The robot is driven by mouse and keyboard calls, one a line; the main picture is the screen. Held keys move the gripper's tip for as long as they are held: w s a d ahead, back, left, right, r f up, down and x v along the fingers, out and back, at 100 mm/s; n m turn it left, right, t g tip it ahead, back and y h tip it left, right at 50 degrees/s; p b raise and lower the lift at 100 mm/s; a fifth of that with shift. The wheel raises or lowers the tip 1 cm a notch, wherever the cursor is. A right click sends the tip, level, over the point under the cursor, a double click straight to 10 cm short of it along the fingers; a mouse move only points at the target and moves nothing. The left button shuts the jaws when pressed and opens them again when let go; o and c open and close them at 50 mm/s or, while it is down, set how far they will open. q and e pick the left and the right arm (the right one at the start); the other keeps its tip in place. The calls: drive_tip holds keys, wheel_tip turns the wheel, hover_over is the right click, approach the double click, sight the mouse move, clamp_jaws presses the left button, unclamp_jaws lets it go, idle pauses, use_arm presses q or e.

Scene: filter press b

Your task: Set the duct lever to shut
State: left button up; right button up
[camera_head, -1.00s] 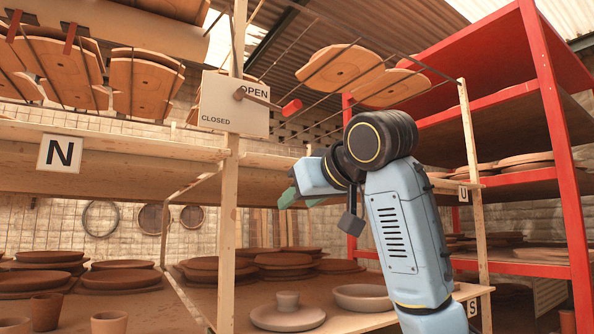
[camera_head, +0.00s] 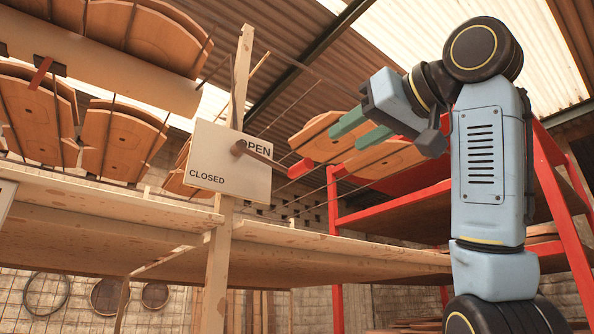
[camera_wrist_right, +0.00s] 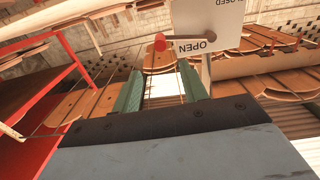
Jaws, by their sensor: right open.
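The duct lever is a brown rod with a red grip (camera_head: 301,168), pivoted on a white sign plate (camera_head: 215,172) marked OPEN and CLOSED. The rod points right and slightly down, across the OPEN end. My right gripper (camera_head: 345,138) is open and empty, its green fingers pointing left, above and to the right of the red grip. In the right wrist view the red grip (camera_wrist_right: 160,42) shows beyond the fingertips, between their lines and apart from them. My left gripper is not in view.
The plate is fixed to a wooden post (camera_head: 217,265) of a wooden shelf (camera_head: 110,215). A red rack (camera_head: 560,190) stands at right behind my right arm. Boards on thin rods hang at upper left and behind the lever.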

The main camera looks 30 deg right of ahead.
sight(313, 159)
drive_tip(key=w+p, duration=0.1)
drive_tip(key=w, duration=0.1)
drive_tip(key=w+p, duration=0.1)
drive_tip(key=w, duration=0.2)
drive_tip(key=w+p, duration=0.1)
drive_tip(key=w, duration=0.2)
drive_tip(key=shift+a+r, duration=0.1)
drive_tip(key=shift+a, duration=0.2)
drive_tip(key=w+p, duration=0.1)
drive_tip(key=w, duration=0.2)
drive_tip(key=shift+w+a, duration=0.15)
drive_tip(key=shift+w, duration=0.45)
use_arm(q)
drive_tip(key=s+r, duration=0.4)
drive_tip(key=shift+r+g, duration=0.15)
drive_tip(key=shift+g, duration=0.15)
use_arm(e)
clamp_jaws()
